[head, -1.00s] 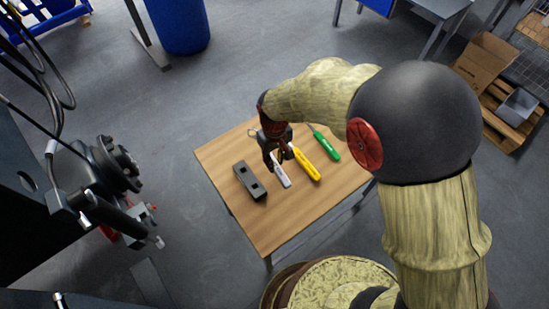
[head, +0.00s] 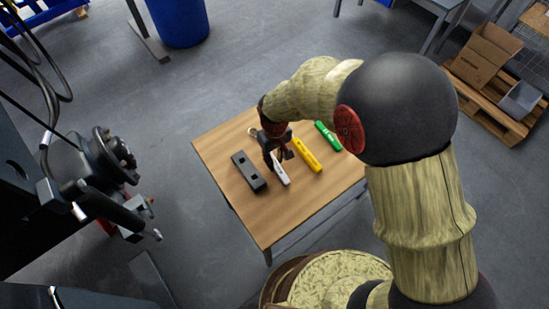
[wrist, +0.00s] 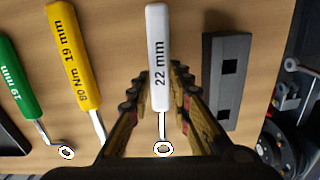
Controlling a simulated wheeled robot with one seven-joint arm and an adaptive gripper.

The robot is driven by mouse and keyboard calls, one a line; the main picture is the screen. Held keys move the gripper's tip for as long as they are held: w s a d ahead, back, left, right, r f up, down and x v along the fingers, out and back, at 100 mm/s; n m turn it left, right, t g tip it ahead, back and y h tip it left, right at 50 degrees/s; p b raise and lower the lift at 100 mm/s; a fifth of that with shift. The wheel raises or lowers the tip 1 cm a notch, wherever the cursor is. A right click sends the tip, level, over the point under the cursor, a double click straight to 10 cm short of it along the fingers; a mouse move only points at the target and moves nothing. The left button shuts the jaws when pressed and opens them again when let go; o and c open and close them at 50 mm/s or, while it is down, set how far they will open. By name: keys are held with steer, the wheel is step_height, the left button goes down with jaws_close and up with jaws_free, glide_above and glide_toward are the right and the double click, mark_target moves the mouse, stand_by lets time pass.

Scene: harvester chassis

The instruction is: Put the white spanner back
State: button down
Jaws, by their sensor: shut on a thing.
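The white spanner (head: 281,174), with "22 mm" on its handle, is at the wooden table between the yellow tool and a dark block. It also shows upright in the middle of the wrist view (wrist: 158,60), its ring end towards my wrist. My gripper (head: 278,160) is over the end of its handle, with one finger on each side. In the wrist view my gripper (wrist: 160,85) is shut on the white spanner. I cannot tell whether the spanner touches the table or is just above it.
The yellow tool (head: 307,155) and green tool (head: 327,135) lie to the right on the wooden table (head: 275,222). The dark block (head: 249,171) with two square holes lies close left. Black machinery (head: 105,175) stands at the left. The table's front part is clear.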

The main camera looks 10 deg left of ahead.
steer(key=c, duration=1.6)
jaws_free()
steer(key=shift+o, duration=0.2)
step_height(320, 180, up, 12)
steer(key=s+d+r+m+t, duration=0.2)
steer(key=s+d+r, duration=0.2)
steer(key=d, duration=0.5)
steer(key=s+d+r+m+t, duration=0.1)
steer(key=s+d+r+m, duration=0.2)
steer(key=s+d+r, duration=0.2)
steer(key=s+d+r+m+t, duration=0.2)
steer(key=s+d+r+m, duration=0.1)
steer(key=d+r, duration=0.7)
steer(key=s+d, duration=0.1)
steer(key=d, duration=0.3)
steer(key=shift+s+t, duration=0.25)
steer(key=shift+t, duration=0.05)
